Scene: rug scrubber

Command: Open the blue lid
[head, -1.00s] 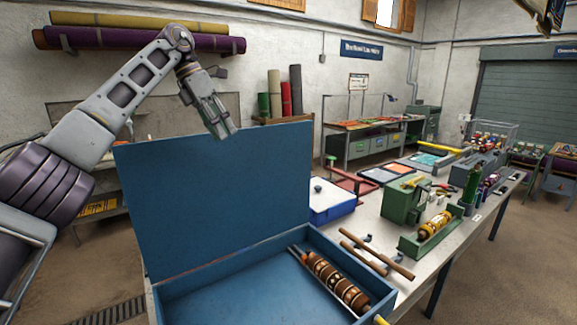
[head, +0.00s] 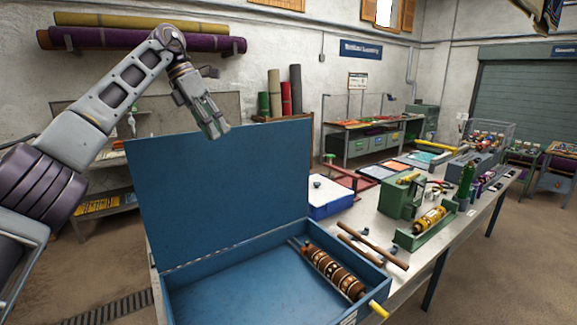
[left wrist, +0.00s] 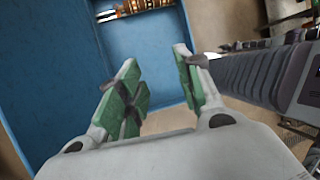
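The blue lid (head: 225,195) stands raised and close to upright along the back of the blue box (head: 270,310), so the box is open. A patterned brown roller (head: 333,272) lies inside the box, and its end also shows in the left wrist view (left wrist: 135,7). My left gripper (head: 213,133) is at the lid's top edge, pointing down. In the left wrist view its green-padded fingers (left wrist: 165,95) are apart with nothing between them. I cannot tell whether they touch the lid. My right gripper is in neither view.
The box stands on a long workbench (head: 385,225). Two brown rods (head: 373,248), a white-and-blue container (head: 332,197) and a green machine (head: 403,197) are to its right. Wall-mounted rolled rugs (head: 140,38) are behind my left arm.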

